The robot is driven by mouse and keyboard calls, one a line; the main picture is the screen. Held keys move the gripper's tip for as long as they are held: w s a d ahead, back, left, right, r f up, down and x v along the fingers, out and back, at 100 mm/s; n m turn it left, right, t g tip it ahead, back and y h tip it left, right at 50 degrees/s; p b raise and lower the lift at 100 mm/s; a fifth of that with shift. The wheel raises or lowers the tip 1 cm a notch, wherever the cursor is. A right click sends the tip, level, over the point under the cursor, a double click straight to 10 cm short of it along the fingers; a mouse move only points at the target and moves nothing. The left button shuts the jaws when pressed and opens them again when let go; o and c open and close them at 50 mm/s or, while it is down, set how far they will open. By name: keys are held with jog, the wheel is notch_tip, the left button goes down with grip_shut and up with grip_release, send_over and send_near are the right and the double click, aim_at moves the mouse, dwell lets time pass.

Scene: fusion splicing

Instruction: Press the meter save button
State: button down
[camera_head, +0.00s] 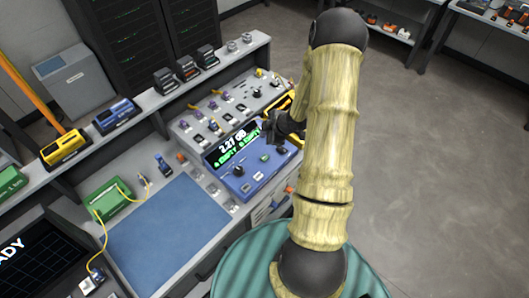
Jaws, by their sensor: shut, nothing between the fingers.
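The blue meter (233,181) stands on the bench, left of my arm. Its screen (232,147) reads 2.27 dB, with green EMPTY labels below. Its sloped front has a dark knob (239,171), a green button (264,157) and several other small buttons. The labels are too small to read, so I cannot tell which one is save. My gripper (272,128) is dark and shut, at the meter's upper right edge beside the screen. My arm partly hides it and the meter's right end. I cannot tell whether it touches the meter.
A grey panel (190,121) with knobs and connectors stands behind the meter. A blue mat (165,235) lies at left, with a green box (106,199) and yellow cable beside it. A raised shelf (150,104) holds several devices. Open floor lies to the right.

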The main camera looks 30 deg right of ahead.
aim_at(267, 158)
jog(key=shift+s+d+f+n+t+y+p, duration=0.15)
jog(key=shift+d+f+n+t+y+p, duration=0.05)
jog(key=shift+f+n+y, duration=0.35)
jog(key=shift+s+d+f+n+t+y+p, duration=0.1)
jog(key=shift+d+f+n+t+y+p, duration=0.1)
jog(key=shift+f+n+y, duration=0.35)
jog(key=shift+f, duration=0.2)
notch_tip(267, 158, down, 8)
jog(key=b, duration=0.6)
jog(key=shift+f+b, duration=0.25)
jog(key=shift+b, duration=0.15)
jog(key=shift+f, duration=0.1)
dwell(0.8)
jog(key=shift+f+b, duration=0.3)
jog(key=shift+b, duration=0.05)
